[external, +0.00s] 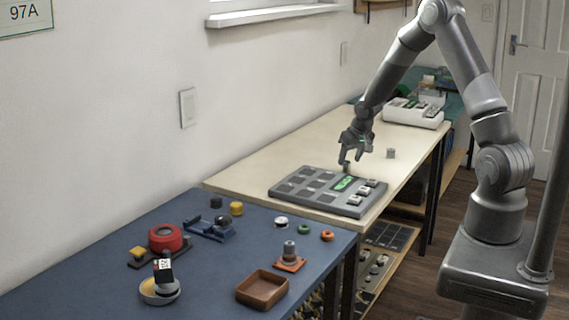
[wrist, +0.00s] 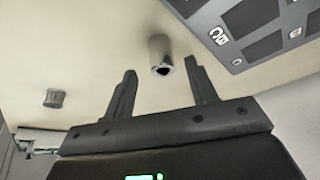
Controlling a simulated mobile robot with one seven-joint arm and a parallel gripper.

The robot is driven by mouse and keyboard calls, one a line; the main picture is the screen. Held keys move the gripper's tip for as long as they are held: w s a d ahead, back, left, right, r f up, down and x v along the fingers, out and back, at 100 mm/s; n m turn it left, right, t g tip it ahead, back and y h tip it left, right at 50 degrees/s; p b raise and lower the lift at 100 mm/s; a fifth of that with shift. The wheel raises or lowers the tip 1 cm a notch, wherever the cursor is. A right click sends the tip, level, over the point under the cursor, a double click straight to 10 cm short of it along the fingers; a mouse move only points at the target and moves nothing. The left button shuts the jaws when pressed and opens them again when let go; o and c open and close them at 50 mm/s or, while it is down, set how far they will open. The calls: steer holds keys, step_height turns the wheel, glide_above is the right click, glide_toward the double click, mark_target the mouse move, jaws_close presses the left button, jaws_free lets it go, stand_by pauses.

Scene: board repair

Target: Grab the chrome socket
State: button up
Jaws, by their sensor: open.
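The chrome socket (wrist: 161,55) is a small shiny grey cylinder with a dark hole in its end. It stands on the pale tabletop, near the edge of the grey panel. In the wrist view it shows just beyond and between the fingertips of my gripper (wrist: 160,70), which is open and empty. In the external view my gripper (external: 352,159) points down, low over the bench beside the panel. The socket (external: 346,168) appears there as a tiny grey shape under the fingers, partly hidden.
A second small grey cylinder (external: 390,153) with a ridged side (wrist: 54,97) stands apart on the bench. The grey panel (external: 296,201) with dark squares lies nearby. A white tray (external: 412,117) is farther back. The blue table (external: 210,285) holds several parts.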

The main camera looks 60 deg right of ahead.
mark_target(348, 162)
steer(key=shift+x, duration=2.2)
steer(key=shift+a, duration=0.1)
steer(key=shift+c, duration=0.4)
steer(key=c, duration=1)
steer(key=shift+r, duration=0.1)
